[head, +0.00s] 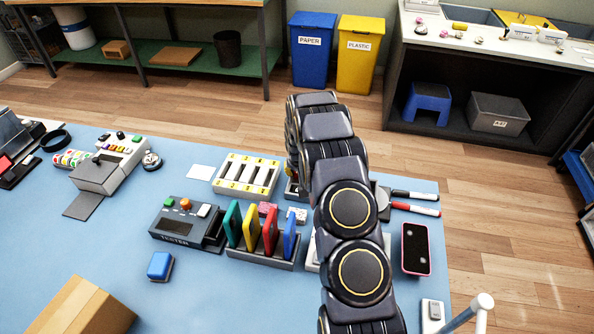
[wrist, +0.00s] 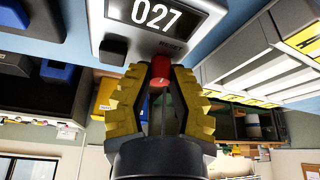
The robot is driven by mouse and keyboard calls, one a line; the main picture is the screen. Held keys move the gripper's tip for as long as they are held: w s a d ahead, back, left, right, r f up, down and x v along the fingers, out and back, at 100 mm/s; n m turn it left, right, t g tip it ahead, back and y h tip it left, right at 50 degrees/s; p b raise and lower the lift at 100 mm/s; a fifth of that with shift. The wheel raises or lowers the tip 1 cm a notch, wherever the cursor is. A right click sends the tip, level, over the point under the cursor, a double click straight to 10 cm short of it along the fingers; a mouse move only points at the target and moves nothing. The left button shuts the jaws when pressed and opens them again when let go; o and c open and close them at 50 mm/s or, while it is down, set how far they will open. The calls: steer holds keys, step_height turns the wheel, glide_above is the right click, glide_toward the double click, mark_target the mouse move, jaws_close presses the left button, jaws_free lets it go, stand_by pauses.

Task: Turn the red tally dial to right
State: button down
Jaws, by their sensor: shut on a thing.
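The red tally dial (wrist: 161,69) is a small red knob on the front of a pale counter (wrist: 108,24). The counter's display reads 027, and RESET is printed by the dial. My gripper (wrist: 160,78), with yellow ridged fingers, is shut on the red dial in the wrist view, one finger on each side. In the head view my arm covers the gripper and the dial. I cannot tell the dial's angle, as no pointer mark shows clearly.
On the blue table (head: 200,300), a rack of coloured slabs (head: 262,252) and a tester (head: 186,222) stand left of my arm. A white tray with yellow strips (head: 246,175) is close by. A pink-edged phone (head: 416,250) and markers (head: 414,208) lie to the right.

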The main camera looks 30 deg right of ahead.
steer(key=m+g+h, duration=0.1)
steer(key=m, duration=0.3)
steer(key=shift+f+m, duration=0.15)
steer(key=shift+m, duration=0.25)
steer(key=shift+m+g+h, duration=0.3)
steer(key=shift+m+g, duration=0.2)
steer(key=shift+m, duration=0.3)
steer(key=shift+s, duration=0.1)
